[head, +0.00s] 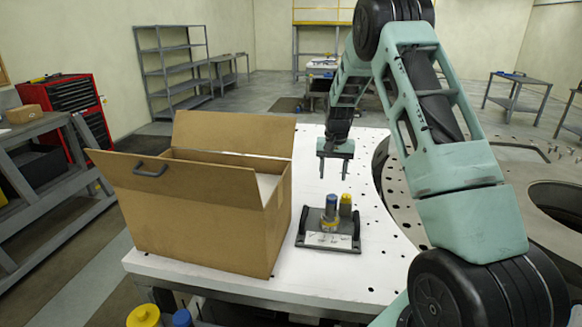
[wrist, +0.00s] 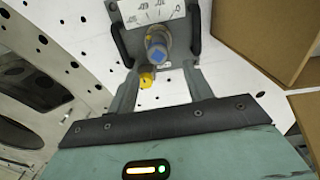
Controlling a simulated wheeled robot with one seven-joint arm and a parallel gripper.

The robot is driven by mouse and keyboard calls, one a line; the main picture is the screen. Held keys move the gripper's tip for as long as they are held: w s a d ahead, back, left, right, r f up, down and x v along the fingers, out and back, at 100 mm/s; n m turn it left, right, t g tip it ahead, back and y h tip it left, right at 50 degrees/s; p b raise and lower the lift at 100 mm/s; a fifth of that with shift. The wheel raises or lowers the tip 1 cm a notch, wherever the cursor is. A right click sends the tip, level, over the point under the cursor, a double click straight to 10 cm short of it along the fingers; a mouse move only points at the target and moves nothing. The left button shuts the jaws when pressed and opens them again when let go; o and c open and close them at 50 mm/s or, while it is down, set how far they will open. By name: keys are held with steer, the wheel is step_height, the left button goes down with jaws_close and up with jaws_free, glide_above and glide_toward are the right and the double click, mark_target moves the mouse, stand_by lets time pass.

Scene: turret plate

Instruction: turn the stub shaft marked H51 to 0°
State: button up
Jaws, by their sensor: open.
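A small dark fixture plate (head: 343,243) with raised side handles lies on the white table. I cannot read an H51 mark or the shaft's angle. My gripper (head: 335,175) is open above and behind the fixture, its jaws (wrist: 160,72) apart and empty.
An open cardboard box (head: 200,213) stands close left of the fixture, its flaps spread. A large round plate with holes (head: 405,205) lies to the right. The white table (head: 376,275) is clear in front of the fixture.

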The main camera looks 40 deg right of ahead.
mark_target(332, 196)
steer(key=shift+d+f, duration=0.2)
steer(key=shift+d, duration=0.3)
steer(key=shift+w+f+b, duration=0.1)
steer(key=shift+f+b, duration=2.75)
steer(key=shift+f, duration=1.6)
steer(key=c, duration=0.7)
steer(key=shift+c, duration=0.2)
steer(key=m+p, duration=0.1)
steer(key=m, duration=0.4)
steer(key=shift+a+r+m, duration=0.1)
steer(key=shift+r+m, duration=0.05)
steer(key=shift+m, duration=0.15)
steer(key=m+p, duration=0.1)
steer(key=m, duration=0.3)
steer(key=m+p, duration=0.1)
steer(key=m, duration=0.1)
steer(key=shift+m, duration=0.4)
